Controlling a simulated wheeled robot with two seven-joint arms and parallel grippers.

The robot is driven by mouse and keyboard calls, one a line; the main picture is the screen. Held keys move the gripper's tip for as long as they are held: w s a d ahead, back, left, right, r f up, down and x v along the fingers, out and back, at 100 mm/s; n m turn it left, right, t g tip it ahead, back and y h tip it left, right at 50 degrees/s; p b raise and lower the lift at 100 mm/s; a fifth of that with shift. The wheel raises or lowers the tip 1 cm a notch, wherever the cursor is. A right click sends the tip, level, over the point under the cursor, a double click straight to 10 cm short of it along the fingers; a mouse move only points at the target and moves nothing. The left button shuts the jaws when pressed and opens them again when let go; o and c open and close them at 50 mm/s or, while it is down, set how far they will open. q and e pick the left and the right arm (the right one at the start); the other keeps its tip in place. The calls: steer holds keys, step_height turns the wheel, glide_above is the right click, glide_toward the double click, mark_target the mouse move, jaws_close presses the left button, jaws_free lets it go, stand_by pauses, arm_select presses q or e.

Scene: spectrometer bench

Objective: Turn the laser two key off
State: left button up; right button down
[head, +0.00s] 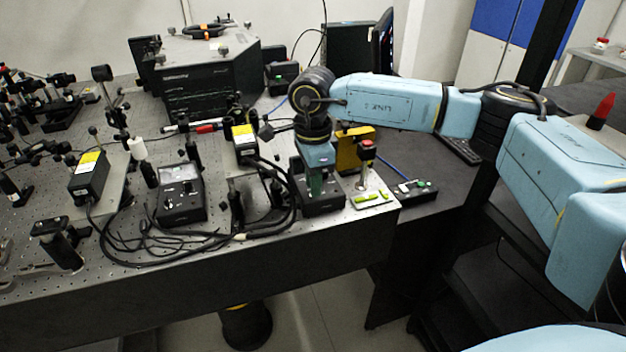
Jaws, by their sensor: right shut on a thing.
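My right arm comes in from the right, and its gripper (316,188) points down at a black laser control box (325,205) near the front right corner of the optical bench. The gripper is shut on the key of this box. The key itself is hidden behind the gripper, so its angle cannot be told. A second black control box (181,193) with a similar face stands further left, with nothing of mine near it. My left gripper is not in view.
A red-topped post (367,150) and a small plate with green items (369,197) stand just right of the gripper. A yellow-labelled laser head (243,142) and looped black cables (150,244) lie to the left. A small button box (416,190) sits beyond the bench edge.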

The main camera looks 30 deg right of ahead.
stand_by(0.4)
steer(key=c, duration=1.3)
jaws_free()
step_height(320, 180, up, 13)
steer(key=shift+r+p, duration=0.2)
steer(key=shift+p, duration=0.2)
